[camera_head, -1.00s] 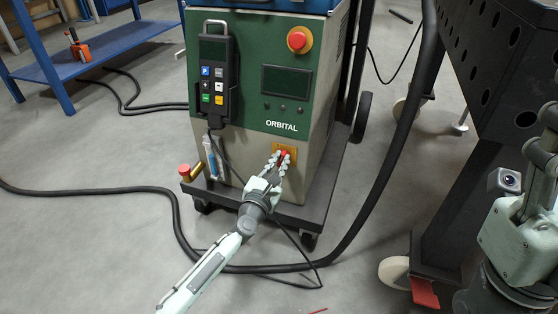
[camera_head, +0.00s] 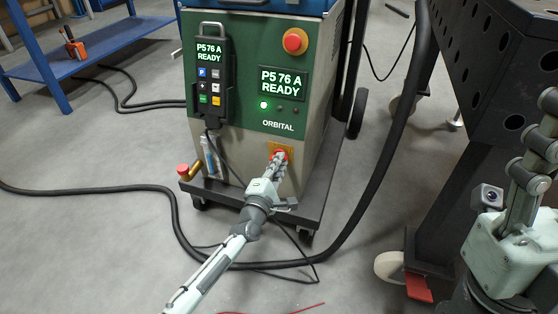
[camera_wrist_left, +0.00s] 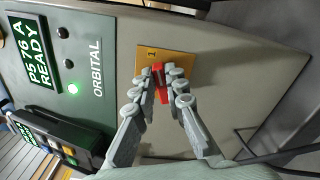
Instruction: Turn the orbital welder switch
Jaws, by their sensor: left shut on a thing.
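The orbital welder (camera_head: 310,136) is a green and beige cabinet marked ORBITAL. Its screen (camera_head: 282,83) reads "P5 76 A READY" and a green lamp (camera_head: 264,105) is lit below it. The red switch (camera_wrist_left: 160,80) sits on a yellow plate (camera_wrist_left: 181,64) low on the front; in the head view the fingers mostly cover it. My left gripper (camera_head: 279,158) is at the switch, and in the left wrist view its fingers (camera_wrist_left: 160,82) are closed on both sides of the red handle. My right arm shows at the right edge; its gripper is out of frame.
A pendant (camera_head: 211,75) with the same text hangs on the cabinet's front. A red emergency button (camera_head: 295,41) is at the upper right. A thick black cable (camera_head: 372,190) loops over the floor. A dark perforated table (camera_head: 490,90) stands at the right, a blue shelf (camera_head: 100,45) at the left.

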